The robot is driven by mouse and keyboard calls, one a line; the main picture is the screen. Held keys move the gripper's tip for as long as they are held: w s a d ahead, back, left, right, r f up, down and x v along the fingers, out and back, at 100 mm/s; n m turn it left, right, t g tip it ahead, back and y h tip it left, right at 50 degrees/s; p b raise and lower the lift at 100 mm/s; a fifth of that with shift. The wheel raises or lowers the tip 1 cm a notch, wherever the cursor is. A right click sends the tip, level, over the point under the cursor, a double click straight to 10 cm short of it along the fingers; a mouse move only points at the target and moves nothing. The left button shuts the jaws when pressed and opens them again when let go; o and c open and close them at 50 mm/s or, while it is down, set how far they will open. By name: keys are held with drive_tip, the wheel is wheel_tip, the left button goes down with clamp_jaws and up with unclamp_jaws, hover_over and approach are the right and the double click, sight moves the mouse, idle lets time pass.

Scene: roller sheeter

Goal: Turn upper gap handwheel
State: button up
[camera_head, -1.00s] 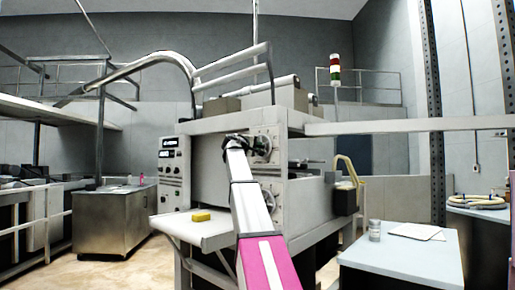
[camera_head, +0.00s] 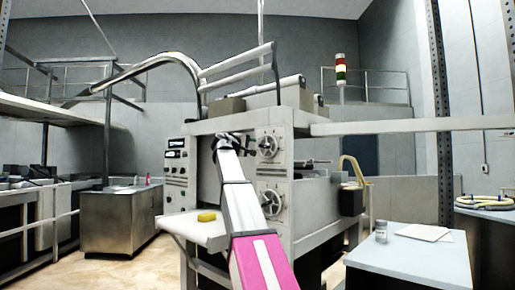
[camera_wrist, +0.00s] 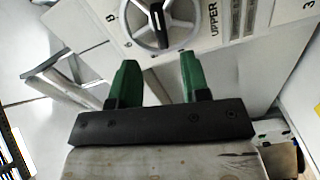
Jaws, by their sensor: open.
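The upper gap handwheel (camera_head: 268,146) is a round pale wheel with spokes on the upper front panel of the sheeter. In the wrist view the handwheel (camera_wrist: 157,17) is at the top, cut off by the frame edge, beside a plate lettered "UPPER". My gripper (camera_wrist: 158,68) has two green fingers spread apart with nothing between them. The fingertips point at the wheel's lower rim and appear short of it. In the head view my arm's end is just left of the wheel; the fingers are hard to make out there.
A lower handwheel (camera_head: 271,201) sits below the upper one. A control panel (camera_head: 176,172) is to the left. A side table (camera_head: 415,262) with a jar (camera_head: 381,232) stands at right.

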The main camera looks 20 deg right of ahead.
drive_tip(key=shift+v, duration=1)
drive_tip(key=s+a+f+g+y, duration=0.2)
drive_tip(key=a+f+y, duration=0.15)
drive_tip(key=f, duration=2.15)
drive_tip(key=s+a+f+g+y, duration=0.15)
drive_tip(key=f+y, duration=0.35)
drive_tip(key=f, duration=2.1)
drive_tip(key=s+a+f+m+g+y, duration=0.1)
drive_tip(key=s+a+f, duration=0.4)
drive_tip(key=s+f, duration=0.7)
drive_tip(key=s+a+f+m+g+y, duration=0.2)
drive_tip(key=s+a+f+g+y, duration=0.2)
drive_tip(key=s+f, duration=0.9)
wheel_tip(320, 180, down, 6)
drive_tip(key=shift+a+f+m+y, duration=0.25)
drive_tip(key=shift+a+y, duration=0.2)
drive_tip(key=shift+y, duration=0.7)
